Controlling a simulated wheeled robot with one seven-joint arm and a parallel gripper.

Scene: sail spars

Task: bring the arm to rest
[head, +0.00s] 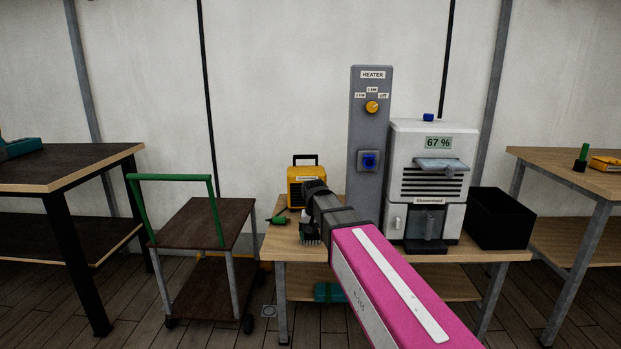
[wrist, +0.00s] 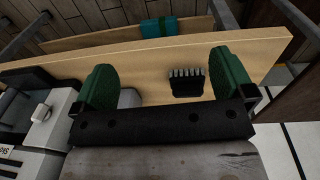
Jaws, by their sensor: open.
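My arm, a pink link with a dark grey wrist, reaches forward over the middle wooden table in the head view. My gripper (wrist: 163,68) shows in the wrist view as two green fingers spread wide apart, with nothing held between them. In the head view most of it is hidden by the wrist. A black brush-like piece with pale teeth (wrist: 187,84) is seen past the gap, against the tan tabletop (wrist: 140,62) near its edge, apart from the fingers. It also shows below the wrist in the head view (head: 310,238).
On the table, a grey heater panel (head: 371,135) and a white machine reading 67 % (head: 432,190) stand near my arm. A yellow unit (head: 303,180) and a black bin (head: 500,218) flank them. A green-handled trolley (head: 205,222) stands left; side tables stand at both edges.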

